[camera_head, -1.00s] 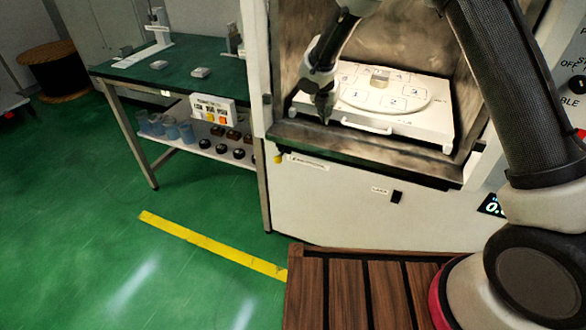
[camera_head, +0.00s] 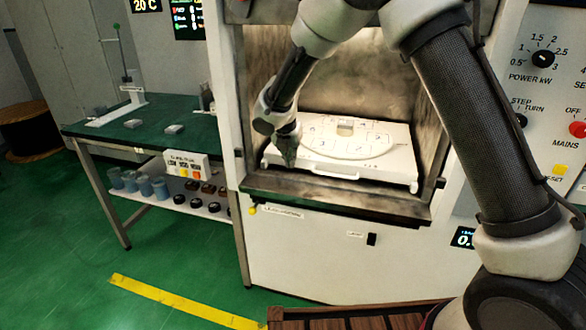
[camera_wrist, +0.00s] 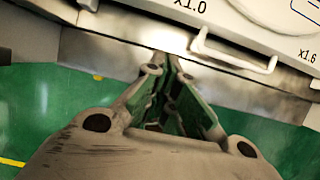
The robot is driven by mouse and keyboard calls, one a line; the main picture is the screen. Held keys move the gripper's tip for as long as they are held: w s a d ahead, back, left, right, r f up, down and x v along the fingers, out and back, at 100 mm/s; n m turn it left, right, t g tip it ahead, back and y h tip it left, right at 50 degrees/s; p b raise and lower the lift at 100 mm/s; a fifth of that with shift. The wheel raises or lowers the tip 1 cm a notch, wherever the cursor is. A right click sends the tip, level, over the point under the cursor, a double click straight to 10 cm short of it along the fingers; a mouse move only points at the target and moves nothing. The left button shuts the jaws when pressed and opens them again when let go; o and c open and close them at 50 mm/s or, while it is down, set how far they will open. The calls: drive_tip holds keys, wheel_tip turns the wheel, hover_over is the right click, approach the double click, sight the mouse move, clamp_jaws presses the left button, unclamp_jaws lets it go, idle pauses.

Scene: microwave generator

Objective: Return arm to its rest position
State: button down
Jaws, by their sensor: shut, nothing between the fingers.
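My gripper (camera_head: 287,150) is shut and empty. In the head view it points down at the front left corner of the microwave chamber, in front of the white tray (camera_head: 390,172). In the wrist view my gripper (camera_wrist: 168,62) has its fingertips together near the chamber's metal front ledge (camera_wrist: 90,50), left of the tray's handle (camera_wrist: 235,58). I cannot tell whether the fingertips touch anything. A small block (camera_head: 345,126) sits on the round numbered plate (camera_head: 325,140) on the tray. My arm reaches in from the right.
The microwave cabinet (camera_head: 310,255) has a control panel (camera_head: 550,100) at right. A green-topped table (camera_head: 110,127) with beakers (camera_head: 145,184) and small items on its lower shelf stands at left. A brown slatted surface (camera_head: 350,322) lies in front. Green floor at left is open.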

drive_tip(key=s+d+r+m, duration=0.7)
drive_tip(key=s+d+m, duration=0.3)
drive_tip(key=s+d, duration=0.1)
drive_tip(key=s+d+r+m+y, duration=0.1)
drive_tip(key=s+d+r+m, duration=0.5)
drive_tip(key=s+d+m, duration=0.5)
drive_tip(key=s+d+r+m, duration=0.7)
drive_tip(key=s+d+m, duration=0.4)
drive_tip(key=s, duration=0.3)
drive_tip(key=shift+s+d+r, duration=0.3)
drive_tip(key=shift+d+r, duration=0.05)
drive_tip(key=shift+d, duration=0.25)
